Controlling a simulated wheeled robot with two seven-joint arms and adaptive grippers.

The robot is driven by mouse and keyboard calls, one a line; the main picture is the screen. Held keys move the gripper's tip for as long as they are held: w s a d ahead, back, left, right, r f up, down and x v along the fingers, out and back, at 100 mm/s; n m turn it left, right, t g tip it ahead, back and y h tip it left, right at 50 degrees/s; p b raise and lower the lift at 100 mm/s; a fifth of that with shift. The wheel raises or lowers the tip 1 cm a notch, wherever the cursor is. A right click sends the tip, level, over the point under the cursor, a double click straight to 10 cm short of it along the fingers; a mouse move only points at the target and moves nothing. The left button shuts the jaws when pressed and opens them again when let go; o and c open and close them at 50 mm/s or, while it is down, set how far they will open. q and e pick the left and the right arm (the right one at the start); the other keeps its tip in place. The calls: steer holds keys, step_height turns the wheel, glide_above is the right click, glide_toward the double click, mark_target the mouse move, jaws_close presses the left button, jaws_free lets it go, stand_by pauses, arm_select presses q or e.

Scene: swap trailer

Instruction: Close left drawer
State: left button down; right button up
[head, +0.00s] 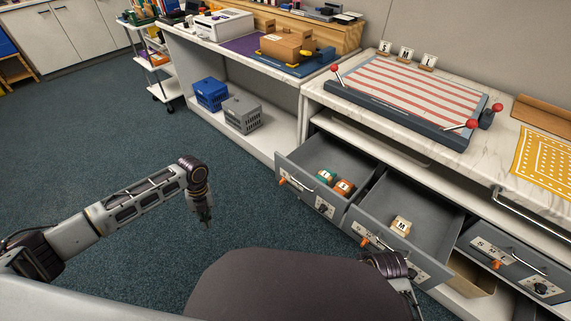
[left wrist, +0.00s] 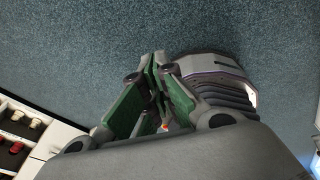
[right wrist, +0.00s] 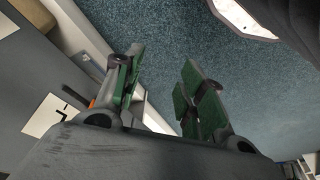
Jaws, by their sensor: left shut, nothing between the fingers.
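The middle drawer (head: 440,204) is also pulled out, with a block marked M (head: 401,226) in it. A right drawer front (head: 510,262) stands beside it. Blue (head: 211,94) and grey (head: 241,114) crates sit on the low shelf. Carpet left of the drawers is clear.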

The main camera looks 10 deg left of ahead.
arm_select(q)
steer(key=s+p, duration=0.1)
steer(key=s, duration=0.3)
steer(key=w+d+t+p, duration=0.2)
steer(key=w+d+t, duration=0.15)
steer(key=d, duration=0.25)
steer(key=w+d+r+n+t+h, duration=0.4)
steer(key=w+d+r+t+h, duration=0.3)
steer(key=w+d+r, duration=0.4)
step_height(320, 180, up, 2)
steer(key=shift+d+r+n+t, duration=0.2)
steer(key=shift+d+n+t, duration=0.1)
steer(key=shift+d+t, duration=0.45)
arm_select(e)
steer(key=s+d+f, duration=0.1)
steer(key=s+f, duration=0.1)
steer(key=f, duration=0.7)
steer(key=s+d+f, duration=0.2)
steer(key=s+f, duration=0.1)
steer(key=f, duration=0.6)
steer(key=shift+d+g+h, duration=0.2)
steer(key=shift+g+h, duration=0.1)
steer(key=shift+h, duration=0.1)
arm_select(q)
steer(key=shift+w, duration=0.1)
